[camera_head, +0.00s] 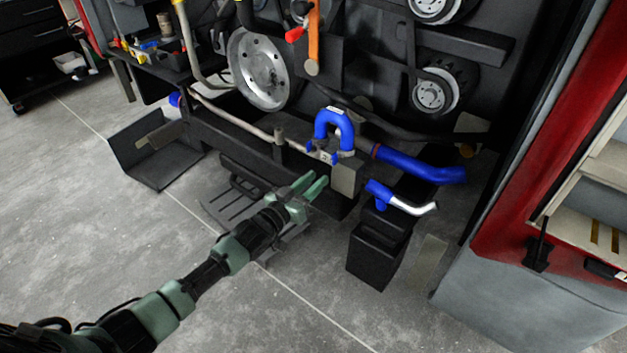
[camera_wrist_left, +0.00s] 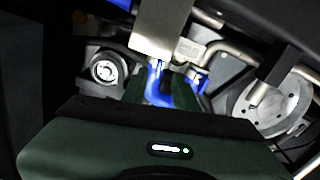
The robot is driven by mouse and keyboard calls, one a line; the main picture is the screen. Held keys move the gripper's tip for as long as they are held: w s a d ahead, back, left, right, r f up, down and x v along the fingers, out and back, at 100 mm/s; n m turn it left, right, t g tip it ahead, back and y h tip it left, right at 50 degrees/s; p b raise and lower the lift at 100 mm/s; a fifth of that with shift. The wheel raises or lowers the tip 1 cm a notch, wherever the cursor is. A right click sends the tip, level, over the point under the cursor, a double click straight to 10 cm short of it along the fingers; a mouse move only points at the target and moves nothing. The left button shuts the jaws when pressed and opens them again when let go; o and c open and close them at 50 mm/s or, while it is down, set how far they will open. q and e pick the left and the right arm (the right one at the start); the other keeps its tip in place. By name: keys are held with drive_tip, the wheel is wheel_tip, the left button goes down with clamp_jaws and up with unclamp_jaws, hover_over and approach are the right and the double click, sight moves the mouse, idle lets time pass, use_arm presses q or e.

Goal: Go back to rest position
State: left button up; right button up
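My left gripper (camera_head: 312,186) reaches in from the lower left in the head view, its green fingers pointing toward the engine. The two fingers show apart with nothing between them. They are in front of and below the blue U-shaped hose (camera_head: 334,128), with no clear contact. In the left wrist view the green gripper body fills the lower part, and a blue hose (camera_wrist_left: 158,92) shows beyond it. My right gripper does not show in either view.
The engine with a large grey pulley (camera_head: 262,70) stands ahead. Blue pipe (camera_head: 420,166), a black bin (camera_head: 378,250) and a black metal tray (camera_head: 155,160) are close by. A red body panel (camera_head: 545,130) stands at right. Grey floor is open at left.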

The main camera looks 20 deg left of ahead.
use_arm(q)
drive_tip(key=s+a+f+g+y+p, duration=0.2)
drive_tip(key=s+a+f+g+p, duration=0.15)
drive_tip(key=s+f, duration=0.8)
drive_tip(key=s+a+f+g+y+p, duration=0.2)
drive_tip(key=s+f+g+y+p, duration=0.15)
drive_tip(key=s+f, duration=0.85)
drive_tip(key=s+f+g+p, duration=0.2)
drive_tip(key=s+f+g, duration=0.1)
drive_tip(key=s, duration=0.8)
drive_tip(key=s+d+f+g+p, duration=0.1)
drive_tip(key=s+f, duration=0.5)
drive_tip(key=s, duration=0.6)
drive_tip(key=s+f+g+p, duration=0.3)
drive_tip(key=s+f+g, duration=0.1)
drive_tip(key=s, duration=0.7)
drive_tip(key=shift+s+d+f+m+g+y, duration=0.3)
drive_tip(key=shift+s+f+g+y, duration=0.1)
drive_tip(key=shift+g, duration=0.1)
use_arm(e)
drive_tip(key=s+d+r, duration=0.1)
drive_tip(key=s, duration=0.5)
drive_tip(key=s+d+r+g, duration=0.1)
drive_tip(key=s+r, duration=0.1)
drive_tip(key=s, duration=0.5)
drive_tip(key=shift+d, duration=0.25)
use_arm(q)
drive_tip(key=shift+w, duration=0.1)
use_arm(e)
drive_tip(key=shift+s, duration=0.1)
